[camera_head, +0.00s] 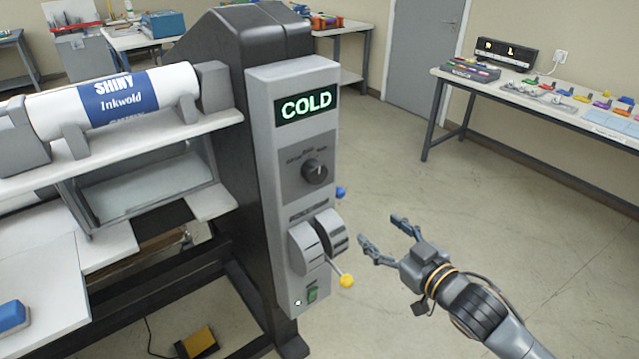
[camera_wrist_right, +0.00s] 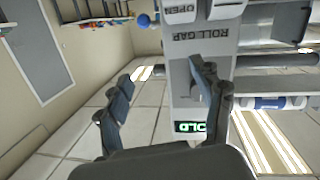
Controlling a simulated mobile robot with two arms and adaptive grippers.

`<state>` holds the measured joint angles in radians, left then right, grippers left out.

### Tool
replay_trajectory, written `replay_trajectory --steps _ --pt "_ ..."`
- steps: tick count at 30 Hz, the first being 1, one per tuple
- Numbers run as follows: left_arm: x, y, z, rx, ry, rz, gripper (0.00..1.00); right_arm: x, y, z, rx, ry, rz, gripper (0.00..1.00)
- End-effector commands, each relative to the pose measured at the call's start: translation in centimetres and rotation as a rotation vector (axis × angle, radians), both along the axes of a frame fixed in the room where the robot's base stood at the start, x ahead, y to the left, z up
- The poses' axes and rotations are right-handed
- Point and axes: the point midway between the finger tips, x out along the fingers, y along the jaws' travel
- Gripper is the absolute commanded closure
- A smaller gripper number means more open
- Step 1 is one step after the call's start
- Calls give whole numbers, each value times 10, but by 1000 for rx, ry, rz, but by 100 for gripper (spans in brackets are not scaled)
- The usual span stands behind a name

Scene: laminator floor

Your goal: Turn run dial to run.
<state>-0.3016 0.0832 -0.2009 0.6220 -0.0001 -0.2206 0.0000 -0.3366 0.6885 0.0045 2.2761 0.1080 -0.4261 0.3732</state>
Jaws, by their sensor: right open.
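The run dial (camera_head: 314,171) is a round dark knob on a darker grey plate of the machine's upright control panel (camera_head: 264,150). Its small labels are too blurred to read. A green display (camera_head: 306,104) above it reads COLD. My right gripper (camera_head: 381,231) is open and empty, to the right of the panel and lower than the dial, apart from it. In the right wrist view my open fingers (camera_wrist_right: 165,67) show in front of the panel, and the display (camera_wrist_right: 190,127) appears upside down. The dial is not clearly visible there; a finger covers part of the panel. My left gripper is out of view.
Below the dial are two grey rounded levers (camera_head: 305,248), with a yellow ball knob (camera_head: 346,281) and a blue ball knob (camera_head: 340,192). A green switch (camera_head: 312,295) sits low on the panel. The floor right of the machine is clear up to a side table (camera_head: 440,72).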

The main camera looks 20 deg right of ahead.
Motion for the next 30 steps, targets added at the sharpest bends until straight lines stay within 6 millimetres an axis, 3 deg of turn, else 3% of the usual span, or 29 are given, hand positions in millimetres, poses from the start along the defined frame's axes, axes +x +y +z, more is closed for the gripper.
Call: replay_trajectory --steps 1,3,8,17,30 --pt "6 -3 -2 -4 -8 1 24 -9 16 26 2 -44 42 33" --pt "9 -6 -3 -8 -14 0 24 -19 31 53 6 -86 83 33" --pt "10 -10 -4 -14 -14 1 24 -35 50 84 15 -135 134 33" --pt "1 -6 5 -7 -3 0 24 -13 61 91 18 -143 139 33" --pt "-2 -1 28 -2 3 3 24 61 88 91 18 -142 138 33"
